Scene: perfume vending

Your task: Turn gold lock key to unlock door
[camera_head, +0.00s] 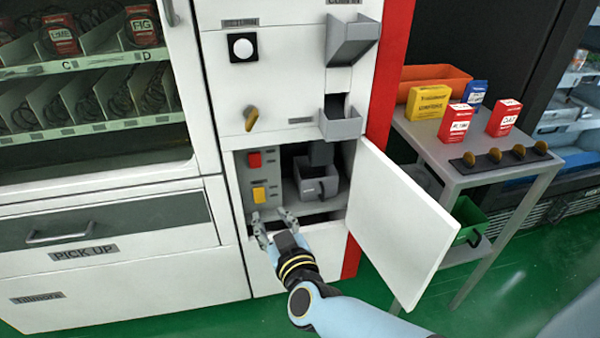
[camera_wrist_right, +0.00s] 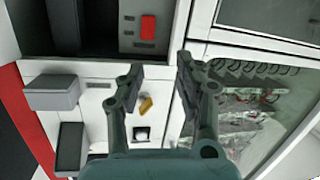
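The gold key (camera_head: 251,118) sits tilted on the white panel of the machine, above the open compartment; it also shows in the right wrist view (camera_wrist_right: 146,104). The white door (camera_head: 400,220) stands swung open to the right. My right gripper (camera_head: 271,221) is open and empty in front of the compartment's lower left edge, below and apart from the key. In the right wrist view the gripper (camera_wrist_right: 158,80) shows a clear gap between its fingers, with the panel behind. My left gripper is not in view.
The compartment holds a red switch (camera_head: 254,160), a yellow switch (camera_head: 259,195) and a grey cash box (camera_head: 318,188). Grey trays (camera_head: 340,130) stick out right of the key. A side table (camera_head: 480,175) with boxes stands right, beyond the door.

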